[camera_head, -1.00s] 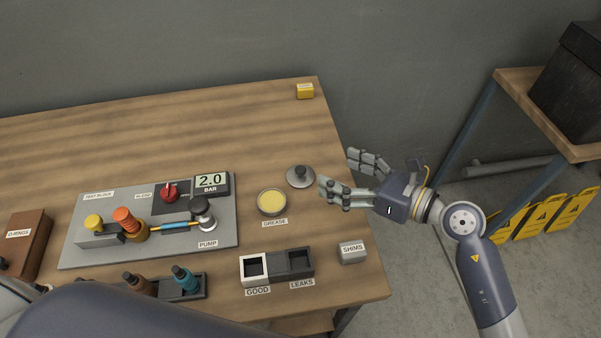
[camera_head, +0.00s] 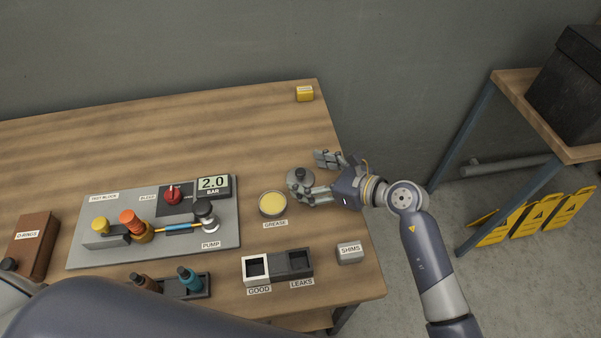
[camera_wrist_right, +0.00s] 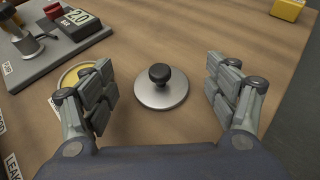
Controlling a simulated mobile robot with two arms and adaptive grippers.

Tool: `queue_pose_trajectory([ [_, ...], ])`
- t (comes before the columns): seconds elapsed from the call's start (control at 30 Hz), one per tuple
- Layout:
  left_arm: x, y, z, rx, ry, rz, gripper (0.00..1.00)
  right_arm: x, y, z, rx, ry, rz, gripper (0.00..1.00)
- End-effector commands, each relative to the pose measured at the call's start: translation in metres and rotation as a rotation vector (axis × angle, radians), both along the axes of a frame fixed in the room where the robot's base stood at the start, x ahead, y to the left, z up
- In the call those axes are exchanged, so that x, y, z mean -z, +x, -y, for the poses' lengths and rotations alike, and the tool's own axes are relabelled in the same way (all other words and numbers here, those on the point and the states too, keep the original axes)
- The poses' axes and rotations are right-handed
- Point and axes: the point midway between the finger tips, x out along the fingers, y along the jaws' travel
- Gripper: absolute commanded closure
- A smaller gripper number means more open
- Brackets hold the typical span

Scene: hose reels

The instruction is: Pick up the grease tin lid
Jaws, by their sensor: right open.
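The grease tin lid (camera_head: 299,176) is a round grey metal disc with a dark knob, lying on the table. In the right wrist view the lid (camera_wrist_right: 161,90) sits between the two fingers, apart from both. My right gripper (camera_head: 312,176) is open around the lid, coming in from the right; it also shows in the right wrist view (camera_wrist_right: 163,92). The open grease tin (camera_head: 272,204), with yellow grease in it, stands just left of the lid. My left gripper cannot be made out.
A grey test board (camera_head: 150,228) with pump and gauge lies to the left. A two-part GOOD/LEAKS tray (camera_head: 278,265) and a SHIMS box (camera_head: 350,252) are at the front right. A yellow box (camera_head: 304,94) stands at the back. The table behind the lid is clear.

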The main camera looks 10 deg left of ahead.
Motion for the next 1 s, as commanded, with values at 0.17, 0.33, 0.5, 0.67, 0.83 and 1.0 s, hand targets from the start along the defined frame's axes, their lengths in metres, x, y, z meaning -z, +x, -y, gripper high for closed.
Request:
queue_pose_trajectory([
  [0.17,-0.0030,0.0031,-0.0016,0.001,0.002,0.005,0.60,0.0049,0.0044,-0.0117,0.000,0.001,0.000,0.20],
  [0.33,-0.0027,0.0041,-0.0025,0.001,0.003,0.007,0.60,0.0060,0.0047,-0.0118,0.001,0.000,0.000,0.20],
  [0.5,-0.0027,0.0042,-0.0025,0.001,0.003,0.007,0.60,0.0059,0.0046,-0.0117,0.000,0.000,0.000,0.45],
  [0.67,-0.0027,0.0043,-0.0024,0.001,0.003,0.007,0.60,0.0059,0.0045,-0.0116,0.000,0.000,0.000,0.64],
  [0.83,-0.0027,0.0042,-0.0024,0.001,0.003,0.007,0.60,0.0059,0.0046,-0.0116,0.000,0.000,-0.001,0.64],
  [1.0,-0.0022,0.0041,-0.0023,0.001,0.003,0.007,0.60,-0.0004,0.0051,-0.0113,0.000,0.000,0.002,0.64],
])
